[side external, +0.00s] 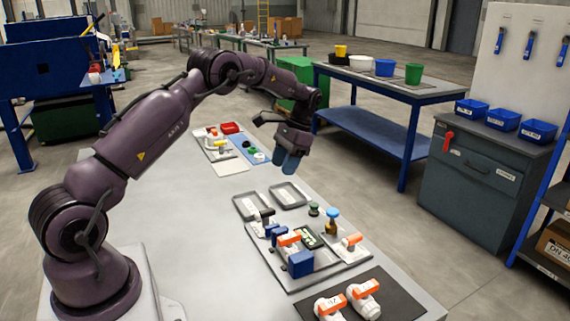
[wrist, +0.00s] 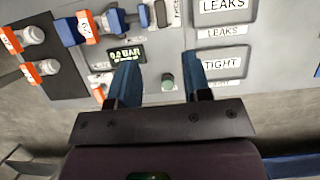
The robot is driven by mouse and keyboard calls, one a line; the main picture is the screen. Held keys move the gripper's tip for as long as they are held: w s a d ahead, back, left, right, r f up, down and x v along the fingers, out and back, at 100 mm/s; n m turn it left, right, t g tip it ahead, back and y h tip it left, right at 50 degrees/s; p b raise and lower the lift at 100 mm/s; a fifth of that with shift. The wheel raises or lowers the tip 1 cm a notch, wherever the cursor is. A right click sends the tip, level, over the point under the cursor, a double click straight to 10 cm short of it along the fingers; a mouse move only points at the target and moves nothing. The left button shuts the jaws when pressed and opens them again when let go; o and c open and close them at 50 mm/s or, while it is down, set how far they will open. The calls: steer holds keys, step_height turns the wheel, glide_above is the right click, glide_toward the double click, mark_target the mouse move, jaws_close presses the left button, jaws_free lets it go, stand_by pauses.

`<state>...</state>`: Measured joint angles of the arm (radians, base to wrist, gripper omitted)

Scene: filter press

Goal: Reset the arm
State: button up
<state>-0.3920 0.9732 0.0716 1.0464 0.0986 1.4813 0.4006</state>
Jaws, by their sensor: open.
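My gripper (side external: 287,163) hangs over the far part of the grey worktable (side external: 190,225), above and behind the press fixture, with nothing between its fingers. In the wrist view its two blue fingers (wrist: 162,82) stand well apart. The fixture board (side external: 330,262) carries a blue block (side external: 300,263), orange-handled valves, a gauge display (wrist: 127,54) that appears to read 0.0 BAR, and a green knob (side external: 314,209). The green knob also shows in the wrist view (wrist: 168,82), between the fingers in the picture but apart from them.
Two grey trays lie behind the fixture, labelled LEAKS (wrist: 222,8) and TIGHT (wrist: 220,63) in the wrist view. A black mat (side external: 375,305) with two white orange-handled valves lies at the near end.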

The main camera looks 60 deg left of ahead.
steer(key=s+d+r+t, duration=0.5)
steer(key=s+d+r, duration=0.4)
steer(key=s+d, duration=0.2)
steer(key=s+d+r+t, duration=0.5)
steer(key=s+d+r, duration=0.3)
steer(key=s+d, duration=0.3)
steer(key=shift+s+d+r, duration=0.2)
steer(key=shift+s+r, duration=0.15)
steer(key=shift+s, duration=0.4)
